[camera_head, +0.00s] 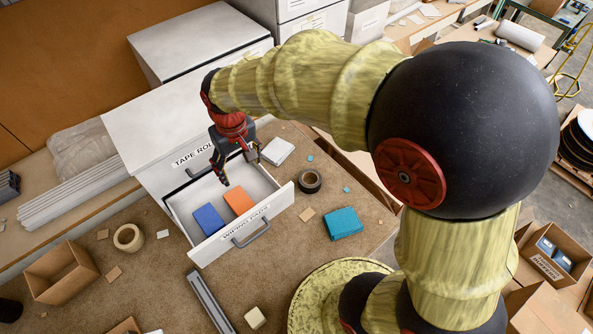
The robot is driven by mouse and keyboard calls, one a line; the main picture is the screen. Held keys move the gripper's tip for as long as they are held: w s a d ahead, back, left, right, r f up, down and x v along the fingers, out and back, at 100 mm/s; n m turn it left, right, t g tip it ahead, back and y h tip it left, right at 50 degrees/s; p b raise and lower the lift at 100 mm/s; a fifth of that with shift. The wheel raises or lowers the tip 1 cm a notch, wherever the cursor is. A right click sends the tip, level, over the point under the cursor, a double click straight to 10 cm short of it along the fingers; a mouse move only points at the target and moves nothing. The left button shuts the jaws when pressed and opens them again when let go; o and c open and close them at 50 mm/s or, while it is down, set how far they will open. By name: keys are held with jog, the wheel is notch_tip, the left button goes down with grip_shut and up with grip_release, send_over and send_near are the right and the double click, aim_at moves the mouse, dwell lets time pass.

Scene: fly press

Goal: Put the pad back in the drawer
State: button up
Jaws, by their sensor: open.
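A teal pad (343,223) lies flat on the brown bench top to the right of the open drawer. The drawer (279,202) is pulled out of a white cabinet, and its front label seems to read "WIPING PADS". A blue pad (209,219) and an orange pad (239,201) lie inside it, near its front. My gripper (239,172) is open and empty, pointing down over the rear part of the drawer. It is apart from the teal pad, up and to the left of it. My gripper hides part of the drawer's back.
A roll of dark tape (309,181) and a white block (277,151) lie right of the drawer. A tan tape roll (129,237), a cardboard box (62,272) and a grey rail (210,302) lie left and in front. Bench around the teal pad is mostly clear.

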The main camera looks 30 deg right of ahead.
jog(key=s+d+r+m+t, duration=0.1)
jog(key=s+d+r, duration=0.3)
jog(key=s, duration=0.5)
jog(key=s+d+r+t, duration=0.3)
jog(key=s+d+r, duration=0.2)
jog(key=s+r, duration=0.4)
jog(key=shift+r+m, duration=0.3)
jog(key=shift+m, duration=0.1)
